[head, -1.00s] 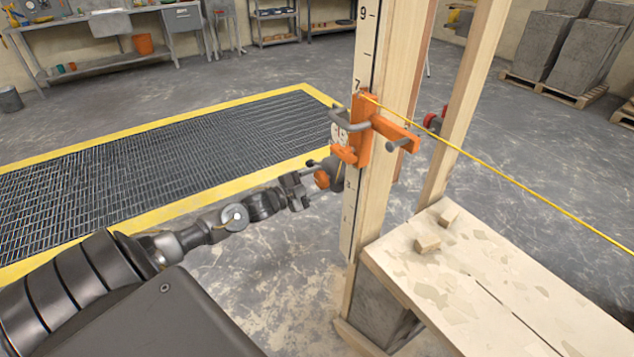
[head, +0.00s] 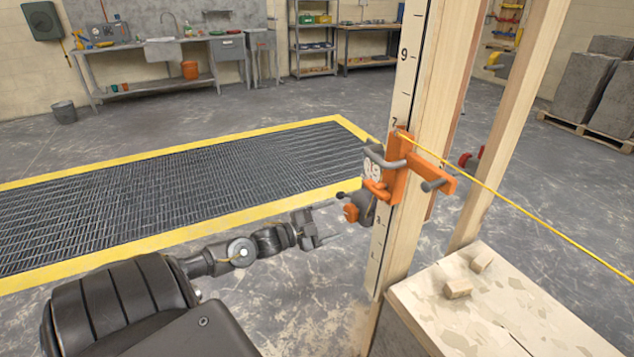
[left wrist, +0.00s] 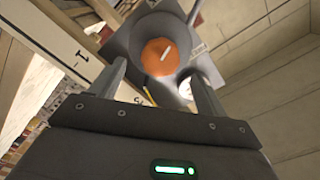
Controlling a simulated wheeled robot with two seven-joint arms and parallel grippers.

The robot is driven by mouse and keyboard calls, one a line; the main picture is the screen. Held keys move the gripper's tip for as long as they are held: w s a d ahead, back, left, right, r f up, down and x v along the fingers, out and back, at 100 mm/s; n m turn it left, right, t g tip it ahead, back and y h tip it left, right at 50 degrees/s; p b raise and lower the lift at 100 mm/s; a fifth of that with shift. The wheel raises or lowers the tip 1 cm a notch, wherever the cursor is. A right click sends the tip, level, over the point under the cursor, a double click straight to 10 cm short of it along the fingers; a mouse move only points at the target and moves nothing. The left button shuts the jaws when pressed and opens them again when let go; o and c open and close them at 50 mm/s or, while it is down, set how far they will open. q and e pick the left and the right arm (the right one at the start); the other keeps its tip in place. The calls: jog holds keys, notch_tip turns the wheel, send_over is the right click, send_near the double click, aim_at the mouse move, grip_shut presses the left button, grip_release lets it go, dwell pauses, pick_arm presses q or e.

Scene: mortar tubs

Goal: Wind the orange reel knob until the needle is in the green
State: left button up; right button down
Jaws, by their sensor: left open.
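The orange reel knob (head: 351,213) is on a grey reel body clamped to the upright wooden post by an orange bracket (head: 398,170). My left gripper (head: 333,222) is open and empty, a short gap to the left of the knob and slightly below it. In the left wrist view, the knob (left wrist: 160,57) shows a white mark on its face and lies ahead between the two spread fingers. A pale round dial (head: 374,170) sits beside the bracket. Its needle and green zone are too small to read. My right gripper is out of view.
A yellow line (head: 530,210) runs from the bracket to the lower right. A numbered scale (head: 404,90) runs up the post. A splattered board (head: 510,305) with two small wooden blocks stands at the right. A yellow-edged floor grate (head: 180,190) lies behind my left arm.

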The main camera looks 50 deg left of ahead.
aim_at(348, 214)
pick_arm(q)
jog(key=v, duration=0.5)
jog(key=shift+s, duration=0.15)
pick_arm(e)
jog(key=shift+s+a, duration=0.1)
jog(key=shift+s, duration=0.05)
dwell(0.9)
pick_arm(q)
jog(key=w+d+n+p, duration=0.1)
jog(key=w+n, duration=0.1)
jog(key=w, duration=0.1)
jog(key=w+d+n+p, duration=0.1)
jog(key=w+p, duration=0.1)
jog(key=w, duration=0.2)
jog(key=w+d+n+p, duration=0.1)
jog(key=w+n, duration=0.1)
jog(key=w, duration=0.2)
jog(key=shift+w+d+r+n+p, duration=0.1)
jog(key=shift+d+r+n+p, duration=0.1)
jog(key=shift+n+p, duration=0.1)
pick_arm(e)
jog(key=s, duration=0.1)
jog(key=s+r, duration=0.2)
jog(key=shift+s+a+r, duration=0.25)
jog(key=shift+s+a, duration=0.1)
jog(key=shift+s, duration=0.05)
pick_arm(q)
jog(key=shift+c, duration=0.5)
